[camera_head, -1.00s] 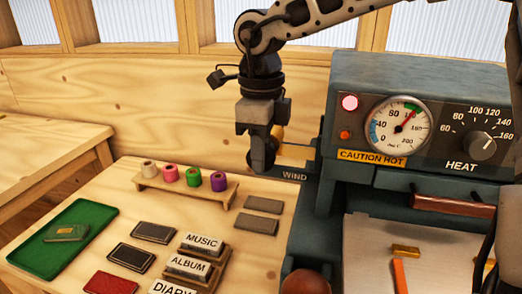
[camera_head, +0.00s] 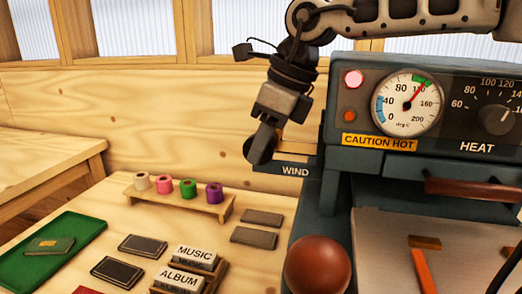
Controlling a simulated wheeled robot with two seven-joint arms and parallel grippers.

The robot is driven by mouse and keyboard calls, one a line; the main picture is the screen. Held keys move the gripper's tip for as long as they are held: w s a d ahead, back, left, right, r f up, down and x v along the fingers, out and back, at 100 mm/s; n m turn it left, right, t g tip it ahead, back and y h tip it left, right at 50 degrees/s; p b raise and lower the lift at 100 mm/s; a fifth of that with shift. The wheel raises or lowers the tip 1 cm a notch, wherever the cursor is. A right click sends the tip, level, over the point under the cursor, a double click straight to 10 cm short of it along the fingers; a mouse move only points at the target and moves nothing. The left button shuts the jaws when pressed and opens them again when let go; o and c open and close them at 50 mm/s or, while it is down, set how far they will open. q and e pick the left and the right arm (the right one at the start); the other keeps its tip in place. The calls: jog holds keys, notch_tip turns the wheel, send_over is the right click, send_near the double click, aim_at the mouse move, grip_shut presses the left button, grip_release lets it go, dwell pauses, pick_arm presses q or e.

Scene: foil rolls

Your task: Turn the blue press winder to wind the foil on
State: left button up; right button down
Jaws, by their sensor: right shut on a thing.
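The blue-grey press (camera_head: 335,190) stands at the right, with a plate marked WIND (camera_head: 287,170) on its left side. My right gripper (camera_head: 261,148) is beside the winder just above that plate, slanted down to the left. It is shut on the winder, whose handle is mostly hidden behind the fingers; a tan-yellow piece of the winder (camera_head: 298,144) shows to their right. White, pink, green and purple foil rolls (camera_head: 188,188) stand on a wooden rack (camera_head: 180,207) on the table. My left gripper is not in view.
The press has a lit pink lamp (camera_head: 353,79), a gauge (camera_head: 406,103), a CAUTION HOT label and a brown ball knob (camera_head: 317,265) in front. An orange-handled tool (camera_head: 422,268) lies on its pale bed. A green tray (camera_head: 75,232) and dark covers (camera_head: 142,245) are at left.

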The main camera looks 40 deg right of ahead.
jog(key=c, duration=1.2)
grip_release()
jog(key=shift+c, duration=0.2)
jog(key=shift+r, duration=0.35)
notch_tip(320, 180, up, 3)
jog(key=shift+f, duration=0.1)
jog(key=s+a+r+b, duration=0.1)
jog(key=s+a+r, duration=0.6)
jog(key=s, duration=0.5)
notch_tip(320, 180, up, 3)
jog(key=shift+a+f, duration=0.2)
jog(key=shift+w, duration=0.1)
